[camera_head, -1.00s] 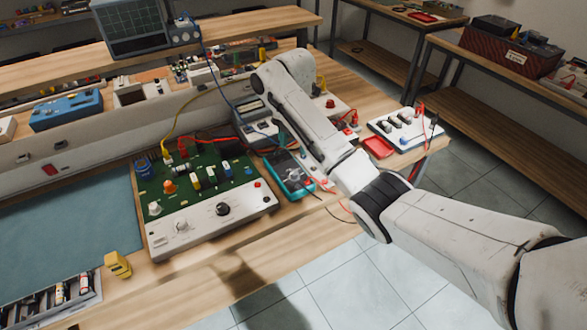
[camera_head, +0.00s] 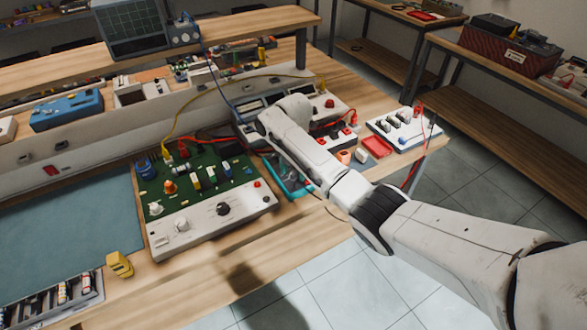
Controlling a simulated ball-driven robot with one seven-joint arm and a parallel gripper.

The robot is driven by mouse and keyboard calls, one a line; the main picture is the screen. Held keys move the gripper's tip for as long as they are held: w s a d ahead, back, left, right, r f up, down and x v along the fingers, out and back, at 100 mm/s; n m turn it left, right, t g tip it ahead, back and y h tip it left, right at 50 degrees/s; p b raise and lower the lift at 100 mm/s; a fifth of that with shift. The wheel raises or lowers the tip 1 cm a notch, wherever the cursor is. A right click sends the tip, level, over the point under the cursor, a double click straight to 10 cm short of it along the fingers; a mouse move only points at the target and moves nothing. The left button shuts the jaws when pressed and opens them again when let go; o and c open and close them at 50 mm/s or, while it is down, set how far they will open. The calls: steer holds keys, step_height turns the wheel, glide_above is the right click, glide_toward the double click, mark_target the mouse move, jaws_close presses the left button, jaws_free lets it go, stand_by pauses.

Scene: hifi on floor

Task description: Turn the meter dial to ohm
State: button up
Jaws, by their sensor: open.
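The teal-cased meter (camera_head: 293,190) lies on the wooden bench just right of the green circuit board. My arm crosses over it, so only parts of its teal edge show. Its dial is hidden, and I cannot tell what the dial points to. The outer end of my arm is above and behind the meter. My gripper is not visible; the arm blocks the view of it.
The green circuit board (camera_head: 207,192) with a white knob panel stands left of the meter. Behind are instrument boxes with red and yellow leads. A red tray (camera_head: 376,146) and a white switch box (camera_head: 404,130) sit to the right.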

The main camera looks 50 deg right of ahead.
jaws_close()
stand_by(0.4)
